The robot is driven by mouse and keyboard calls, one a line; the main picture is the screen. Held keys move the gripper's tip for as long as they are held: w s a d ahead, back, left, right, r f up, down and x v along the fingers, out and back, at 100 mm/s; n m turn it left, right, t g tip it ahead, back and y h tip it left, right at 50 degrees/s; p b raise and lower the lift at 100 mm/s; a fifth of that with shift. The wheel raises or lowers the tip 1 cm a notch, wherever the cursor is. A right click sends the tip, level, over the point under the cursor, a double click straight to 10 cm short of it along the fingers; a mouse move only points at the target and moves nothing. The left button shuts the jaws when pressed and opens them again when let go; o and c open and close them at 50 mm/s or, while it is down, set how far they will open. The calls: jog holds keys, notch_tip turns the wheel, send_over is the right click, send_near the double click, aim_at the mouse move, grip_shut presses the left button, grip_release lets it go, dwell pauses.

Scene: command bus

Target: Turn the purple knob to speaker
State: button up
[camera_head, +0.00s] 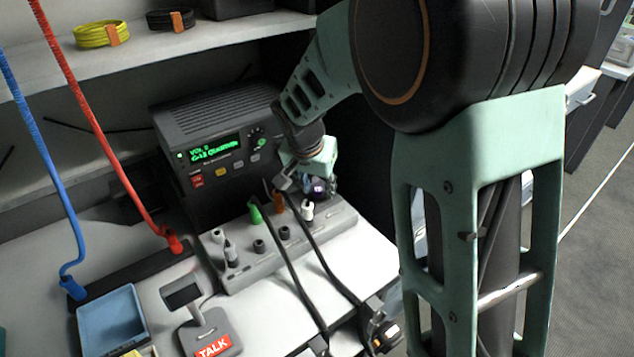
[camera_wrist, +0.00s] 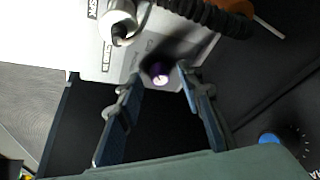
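The purple knob (camera_head: 318,186) is on the right end of a grey panel (camera_head: 245,274) on the desk, partly covered by my gripper in the head view. The wrist view shows the purple knob (camera_wrist: 159,74) near the tips of two blue-padded fingers. My gripper (camera_wrist: 160,82) is open, with one finger on each side of the knob and a gap visible. I cannot tell whether a finger touches it. Lettering on the panel near the knob is too blurred to read as a setting.
Green (camera_head: 256,214), orange (camera_head: 279,203) and white (camera_head: 307,209) plugs stand in the panel near my gripper, with dark cables running forward. A black radio (camera_head: 215,125) with a green display stands behind. A blue knob (camera_wrist: 268,139) shows in the wrist view.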

grip_shut()
dwell(0.3)
jog(key=shift+d+n, duration=0.1)
jog(key=shift+n, duration=0.2)
jog(key=n+p, duration=0.1)
jog(key=n+y+p, duration=0.1)
jog(key=n, duration=0.1)
jog(key=shift+d+r+n+y, duration=0.15)
jog(key=shift+d+n+y, duration=0.05)
jog(key=shift+n+y, duration=0.1)
jog(key=n+y+p, duration=0.1)
jog(key=n+p, duration=0.3)
jog(key=shift+d+n+y, duration=0.1)
jog(key=shift+n+y, duration=0.2)
jog(key=shift+y, duration=0.1)
jog(key=n+p, duration=0.2)
jog(key=n+g+y+p, duration=0.1)
jog(key=n, duration=0.2)
jog(key=shift+w+g+y+p, duration=0.2)
jog(key=shift+g+y+p, duration=0.1)
jog(key=shift+p, duration=0.1)
jog(key=shift+d+n+g+y+p, duration=0.15)
jog(key=shift+n+g+p, duration=0.25)
jog(key=shift+n, duration=0.65)
jog(key=shift+a+n+g+y+p, duration=0.1)
jog(key=shift+n+g+y+p, duration=0.3)
jog(key=shift+n, duration=0.65)
jog(key=shift+f, duration=0.2)
